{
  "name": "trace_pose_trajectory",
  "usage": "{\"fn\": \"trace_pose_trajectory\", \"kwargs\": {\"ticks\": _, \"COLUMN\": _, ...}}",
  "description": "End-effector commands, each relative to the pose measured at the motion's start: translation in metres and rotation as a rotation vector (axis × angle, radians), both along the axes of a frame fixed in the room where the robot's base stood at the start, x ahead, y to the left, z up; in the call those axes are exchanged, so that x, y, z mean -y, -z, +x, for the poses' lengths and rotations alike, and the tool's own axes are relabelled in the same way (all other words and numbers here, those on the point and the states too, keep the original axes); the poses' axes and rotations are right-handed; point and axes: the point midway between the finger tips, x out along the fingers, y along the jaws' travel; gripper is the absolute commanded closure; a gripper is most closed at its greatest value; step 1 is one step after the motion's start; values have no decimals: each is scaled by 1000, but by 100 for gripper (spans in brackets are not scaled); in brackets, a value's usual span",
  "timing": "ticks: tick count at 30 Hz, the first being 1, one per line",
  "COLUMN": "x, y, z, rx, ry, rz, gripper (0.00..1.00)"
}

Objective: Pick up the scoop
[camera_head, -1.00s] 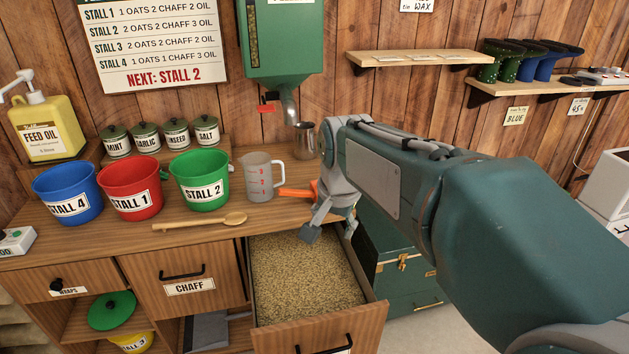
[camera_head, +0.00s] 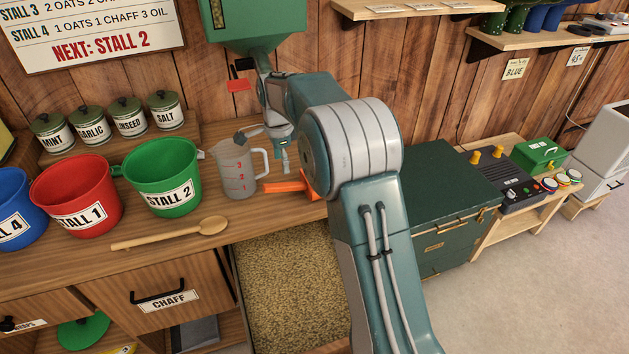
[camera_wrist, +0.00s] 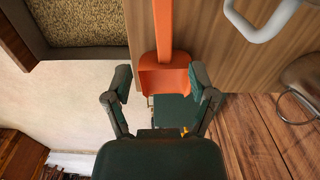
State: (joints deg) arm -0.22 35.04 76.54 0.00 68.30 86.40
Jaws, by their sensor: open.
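The orange scoop (camera_head: 288,187) lies on the wooden counter, right of the clear measuring jug (camera_head: 236,172). My arm hides part of it in the head view. In the wrist view the scoop (camera_wrist: 165,78) shows its bowl near the counter edge, with its straight handle running up out of the picture. My gripper (camera_wrist: 160,82) is open, one finger on each side of the bowl, with nothing held.
An open drawer of grain (camera_head: 282,285) juts out below the counter. The green Stall 2 bucket (camera_head: 160,175) and a wooden spoon (camera_head: 170,235) are left of the jug. A green chest (camera_head: 440,205) stands to the right. A metal vessel (camera_wrist: 302,80) is at right in the wrist view.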

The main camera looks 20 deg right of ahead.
Motion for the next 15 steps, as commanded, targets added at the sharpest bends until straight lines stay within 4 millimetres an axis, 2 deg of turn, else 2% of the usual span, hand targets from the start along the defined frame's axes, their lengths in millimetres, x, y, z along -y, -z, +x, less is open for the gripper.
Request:
{"fn": "trace_pose_trajectory", "kwargs": {"ticks": 6, "x": 1, "y": 37, "z": 0, "rx": -4, "ry": -2, "rz": 0, "gripper": 27}}
{"fn": "trace_pose_trajectory", "kwargs": {"ticks": 15, "x": 4, "y": 59, "z": 3, "rx": -3, "ry": -2, "rz": 0, "gripper": 27}}
